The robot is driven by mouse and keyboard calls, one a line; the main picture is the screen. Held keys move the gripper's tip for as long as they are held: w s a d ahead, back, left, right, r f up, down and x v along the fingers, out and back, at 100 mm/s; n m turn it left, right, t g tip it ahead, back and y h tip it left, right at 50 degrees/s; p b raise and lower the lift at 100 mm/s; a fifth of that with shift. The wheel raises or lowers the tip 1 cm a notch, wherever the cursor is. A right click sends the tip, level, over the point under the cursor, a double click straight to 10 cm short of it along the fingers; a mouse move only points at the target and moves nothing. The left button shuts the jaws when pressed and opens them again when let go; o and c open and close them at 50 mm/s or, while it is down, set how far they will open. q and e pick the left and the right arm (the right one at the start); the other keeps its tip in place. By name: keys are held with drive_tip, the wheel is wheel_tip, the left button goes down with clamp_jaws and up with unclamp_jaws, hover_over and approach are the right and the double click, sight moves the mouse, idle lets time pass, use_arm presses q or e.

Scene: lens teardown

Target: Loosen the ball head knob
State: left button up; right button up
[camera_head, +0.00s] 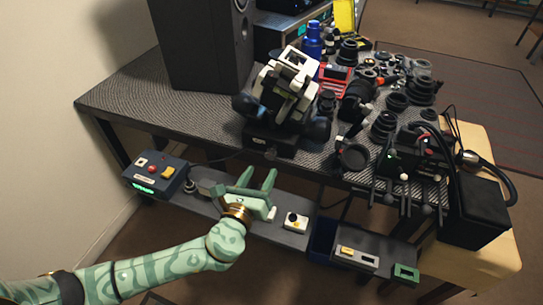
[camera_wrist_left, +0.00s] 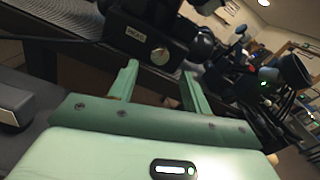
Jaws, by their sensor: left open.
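A black and cream device (camera_head: 288,88) stands on the near edge of the dark textured table. Its low black base block (camera_head: 259,141) faces me, and a small round knob (camera_head: 270,153) sits on that face. In the left wrist view the block (camera_wrist_left: 128,35) carries a silver, slotted round knob (camera_wrist_left: 160,56); I take this as the ball head knob. My left gripper (camera_head: 257,178) is green, open and empty, just below and in front of the block. In the left wrist view its fingers (camera_wrist_left: 160,72) point toward the block, apart from the knob. My right gripper is out of view.
A lower grey shelf (camera_head: 222,210) under the table edge holds a dark box with buttons (camera_head: 155,175) and a small white device (camera_head: 296,222). A black speaker (camera_head: 208,45) stands behind. Several lenses and rings (camera_head: 385,125) crowd the table's right side.

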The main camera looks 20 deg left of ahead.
sight(269, 157)
use_arm(q)
drive_tip(key=w+b, duration=0.1)
drive_tip(key=w, duration=0.6)
drive_tip(key=shift+d+f+b, duration=0.15)
drive_tip(key=shift+f+b, duration=0.05)
drive_tip(key=shift+b, duration=0.2)
drive_tip(key=shift+w+r, duration=0.1)
drive_tip(key=shift+w, duration=0.45)
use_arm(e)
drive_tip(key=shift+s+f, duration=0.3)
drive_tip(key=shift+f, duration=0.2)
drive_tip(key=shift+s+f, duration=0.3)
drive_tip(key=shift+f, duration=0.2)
use_arm(q)
drive_tip(key=c, duration=1)
